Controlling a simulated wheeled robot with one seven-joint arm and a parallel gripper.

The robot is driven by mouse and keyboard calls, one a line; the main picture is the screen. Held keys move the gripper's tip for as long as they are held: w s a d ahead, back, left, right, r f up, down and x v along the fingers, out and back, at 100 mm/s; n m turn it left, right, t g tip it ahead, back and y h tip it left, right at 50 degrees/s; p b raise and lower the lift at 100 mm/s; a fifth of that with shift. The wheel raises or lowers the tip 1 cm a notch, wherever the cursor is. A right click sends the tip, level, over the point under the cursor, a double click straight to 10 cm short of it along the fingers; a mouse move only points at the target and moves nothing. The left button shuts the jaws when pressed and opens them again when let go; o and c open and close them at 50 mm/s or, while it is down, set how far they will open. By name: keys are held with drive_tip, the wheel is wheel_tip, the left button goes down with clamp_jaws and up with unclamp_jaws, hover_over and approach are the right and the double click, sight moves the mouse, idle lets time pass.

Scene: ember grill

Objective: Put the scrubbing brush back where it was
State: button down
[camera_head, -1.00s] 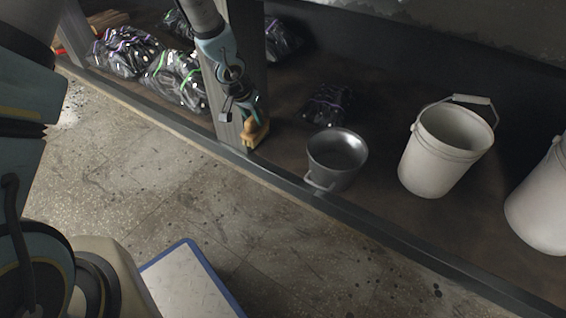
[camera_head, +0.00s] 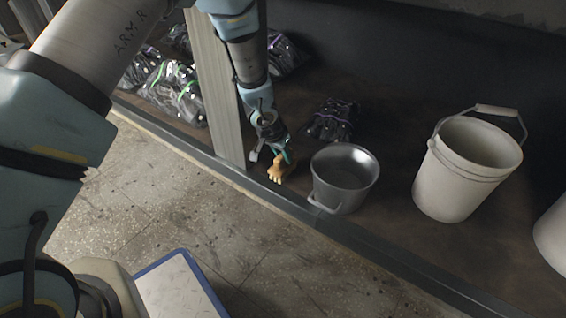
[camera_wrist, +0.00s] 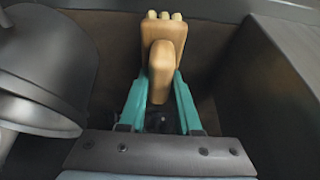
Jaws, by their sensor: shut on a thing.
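The scrubbing brush (camera_head: 279,169) has a tan wooden body with pale bristle tufts. My gripper (camera_head: 284,158) is shut on it, low over the dark shelf between the grey post and the metal pot. In the wrist view the brush (camera_wrist: 162,58) sits between the two teal fingers of my gripper (camera_wrist: 161,92), its tufts at the far end. I cannot tell whether the brush touches the shelf.
The metal pot (camera_head: 345,178) stands close to the right of the brush. The grey post (camera_head: 214,90) is close on the left. A black bag (camera_head: 333,119) lies behind. A white bucket (camera_head: 465,168) stands farther right. A raised ledge (camera_head: 257,186) runs along the shelf front.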

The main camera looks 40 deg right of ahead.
drive_tip(key=shift+f, duration=0.5)
drive_tip(key=shift+f, duration=0.15)
drive_tip(key=c, duration=0.6)
unclamp_jaws()
drive_tip(key=p+v, duration=0.5)
drive_tip(key=v, duration=0.7)
drive_tip(key=shift+a, duration=0.15)
